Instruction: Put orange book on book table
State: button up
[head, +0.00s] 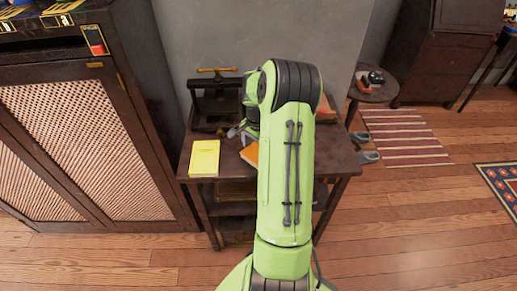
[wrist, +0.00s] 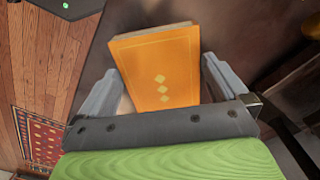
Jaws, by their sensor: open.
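The orange book (wrist: 158,68) lies between the two open fingers of my gripper (wrist: 158,85) in the wrist view, with a small gap to the fingers on each side. In the head view a corner of the orange book (head: 250,154) shows beside my green arm, which hides the rest. The book lies on a dark wooden table (head: 335,163). My gripper (head: 243,133) is partly hidden behind my arm in the head view. I cannot tell from the task words alone whether this table is the book table.
A yellow book (head: 204,158) lies on the table's left side. A dark press (head: 214,102) with a brass handle stands behind it. A cabinet (head: 95,130) with woven doors is at left. A round side table (head: 373,88) and a striped rug (head: 405,137) are at right.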

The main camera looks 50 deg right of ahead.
notch_tip(320, 180, up, 12)
jog(key=p, duration=0.3)
jog(key=shift+f, duration=0.15)
jog(key=a+r+n+t+h, duration=0.2)
jog(key=a+r+n, duration=0.75)
jog(key=a, duration=0.65)
jog(key=s+a+r+n+t+y, duration=0.2)
jog(key=s+a+r+n+t, duration=0.1)
jog(key=s+a+n, duration=0.6)
jog(key=s+a, duration=0.4)
jog(key=a, duration=0.2)
jog(key=shift+s+a+t, duration=0.2)
jog(key=shift+a+t, duration=0.1)
jog(key=shift+a, duration=0.1)
notch_tip(320, 180, up, 11)
jog(key=p, duration=1.1)
jog(key=shift+f, duration=0.15)
